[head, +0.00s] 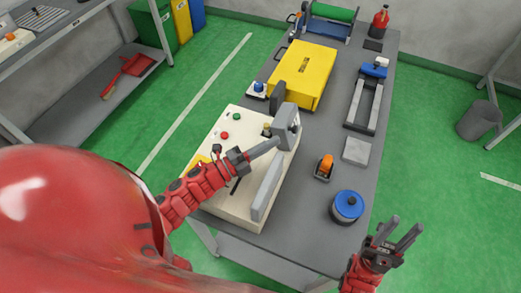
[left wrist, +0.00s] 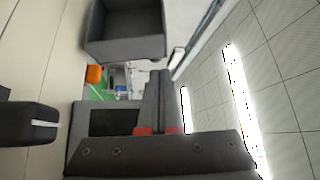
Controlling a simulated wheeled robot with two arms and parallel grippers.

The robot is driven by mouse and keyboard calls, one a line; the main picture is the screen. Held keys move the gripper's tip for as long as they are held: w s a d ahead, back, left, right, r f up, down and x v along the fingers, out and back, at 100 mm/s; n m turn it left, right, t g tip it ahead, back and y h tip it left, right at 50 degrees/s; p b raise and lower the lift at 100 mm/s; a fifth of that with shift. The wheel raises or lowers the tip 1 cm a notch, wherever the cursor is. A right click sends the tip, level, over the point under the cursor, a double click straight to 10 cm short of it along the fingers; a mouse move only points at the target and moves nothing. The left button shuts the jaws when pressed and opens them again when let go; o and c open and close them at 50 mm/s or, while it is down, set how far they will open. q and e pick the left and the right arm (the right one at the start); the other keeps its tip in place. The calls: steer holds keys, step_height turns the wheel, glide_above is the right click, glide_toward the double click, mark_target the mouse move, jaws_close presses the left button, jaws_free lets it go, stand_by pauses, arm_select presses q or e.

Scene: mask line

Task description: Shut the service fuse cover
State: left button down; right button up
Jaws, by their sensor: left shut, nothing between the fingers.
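A cream machine housing (head: 222,145) stands on the grey bench. At its right edge are a light grey boxy cover (head: 287,118), standing raised, and a long light grey panel (head: 268,187). I cannot tell for sure which is the service fuse cover. My left gripper (head: 279,141) is shut and empty, its tips close to the boxy cover; contact is unclear. In the left wrist view, the shut fingers (left wrist: 160,100) lie near a hollow dark grey box shape (left wrist: 125,32). My right gripper (head: 402,226) is open and empty at the bench's right front.
A dark upright plate (head: 277,97) stands behind the boxy cover. A yellow case (head: 302,72) is further back. An orange-topped device (head: 324,167), a blue-lidded tin (head: 347,206) and a grey plate (head: 356,150) lie right of the housing. Bare bench lies between them.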

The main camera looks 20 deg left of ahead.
mark_target(285, 131)
arm_select(q)
steer(key=shift+b+x, duration=0.35)
steer(key=shift+x, duration=1.75)
steer(key=shift+a, duration=0.7)
